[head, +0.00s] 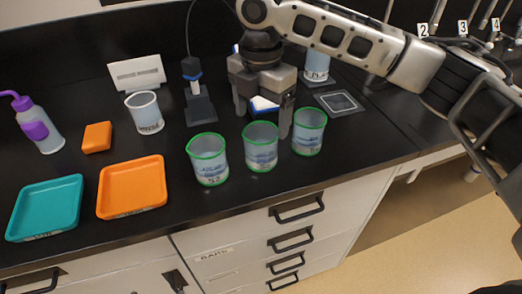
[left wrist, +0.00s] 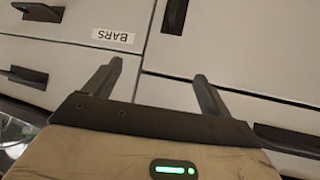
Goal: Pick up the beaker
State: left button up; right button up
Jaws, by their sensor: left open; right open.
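Three green-rimmed beakers stand in a row near the counter's front edge: a left one (head: 209,160), a middle one (head: 261,148) and a right one (head: 308,133). A beaker with a pale rim (head: 147,113) stands further left, and another beaker (head: 317,66) stands at the back, partly hidden by my right arm. My right gripper (head: 265,118) is open, pointing down just behind the middle and right green-rimmed beakers. A small blue and white item (head: 263,104) shows between its fingers; I cannot tell whether they touch it. My left gripper (left wrist: 156,84) is open and empty before drawer fronts.
An orange tray (head: 132,212), a teal tray (head: 45,236), an orange block (head: 97,137) and a purple-topped bottle (head: 40,128) occupy the left counter. A dark stand (head: 200,108) and a white sign (head: 137,74) are behind. A square pad (head: 339,103) lies at right.

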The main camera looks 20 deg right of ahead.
aim_at(262, 144)
notch_tip(262, 144, down, 8)
jog(key=shift+s+p, duration=0.15)
jog(key=shift+p, duration=0.2)
jog(key=c, duration=1.1)
